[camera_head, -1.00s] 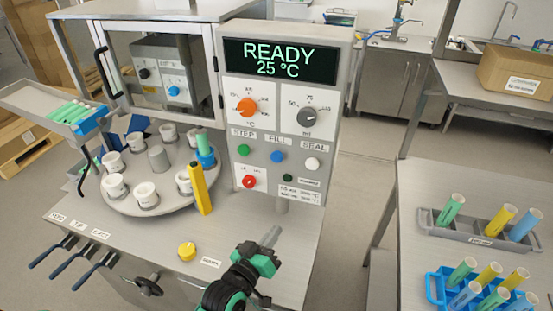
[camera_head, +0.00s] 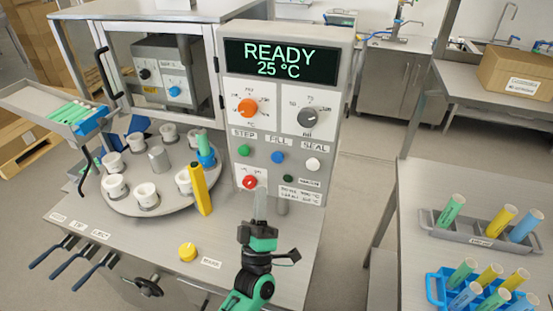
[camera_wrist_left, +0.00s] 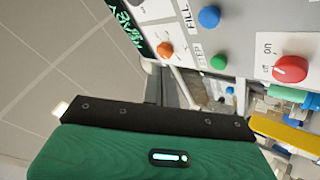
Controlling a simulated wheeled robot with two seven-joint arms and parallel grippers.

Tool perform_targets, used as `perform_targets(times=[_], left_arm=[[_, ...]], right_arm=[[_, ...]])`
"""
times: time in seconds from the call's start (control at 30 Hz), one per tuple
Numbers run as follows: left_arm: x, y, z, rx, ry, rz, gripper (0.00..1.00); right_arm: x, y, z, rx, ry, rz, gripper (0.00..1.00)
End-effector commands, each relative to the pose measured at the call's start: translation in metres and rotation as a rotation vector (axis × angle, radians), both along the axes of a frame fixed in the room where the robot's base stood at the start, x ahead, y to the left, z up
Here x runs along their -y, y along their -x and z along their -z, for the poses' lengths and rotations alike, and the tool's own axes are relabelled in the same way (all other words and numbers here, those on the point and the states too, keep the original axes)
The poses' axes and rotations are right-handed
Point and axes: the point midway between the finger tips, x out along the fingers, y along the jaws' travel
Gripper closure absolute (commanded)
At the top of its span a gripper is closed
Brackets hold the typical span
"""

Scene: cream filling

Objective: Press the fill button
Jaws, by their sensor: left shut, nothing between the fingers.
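The blue fill button (camera_head: 278,157) is on the grey control panel, under the FILL label, between the green step button (camera_head: 243,150) and the white seal button (camera_head: 313,164). It also shows at the top of the left wrist view (camera_wrist_left: 209,16). I cannot tell how far the fingertips are from the panel. My right gripper is not in view.
The panel display (camera_head: 280,60) reads READY, 25 °C. A turntable (camera_head: 125,205) with several white cups stands left of the panel, with a yellow upright part (camera_head: 200,190) close to the gripper. A yellow button (camera_head: 187,252) sits on the bench. Tube racks (camera_head: 440,230) stand at right.

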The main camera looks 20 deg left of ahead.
Motion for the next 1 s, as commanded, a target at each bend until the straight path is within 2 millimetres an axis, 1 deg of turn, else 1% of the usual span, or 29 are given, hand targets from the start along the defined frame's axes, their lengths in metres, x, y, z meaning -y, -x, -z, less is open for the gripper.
perform_targets(times=[0.23, 0.37, 0.47, 0.8, 1.0], left_arm=[[0.0, -0.001, 0.0, -0.001, -0.001, 0.0, 1.0], [0.0, -0.007, 0.0, 0.0, -0.002, 0.0, 1.0], [0.001, -0.017, 0.001, 0.001, -0.001, 0.0, 1.0], [0.002, -0.065, 0.002, 0.0, -0.002, 0.0, 1.0], [0.003, -0.082, 0.001, -0.001, -0.002, 0.0, 1.0]], right_arm=[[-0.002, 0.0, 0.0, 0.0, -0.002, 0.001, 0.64], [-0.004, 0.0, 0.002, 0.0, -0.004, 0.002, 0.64], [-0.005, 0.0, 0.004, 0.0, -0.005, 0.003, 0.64], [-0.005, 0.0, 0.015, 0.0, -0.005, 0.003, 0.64], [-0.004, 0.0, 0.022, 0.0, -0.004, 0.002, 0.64]])
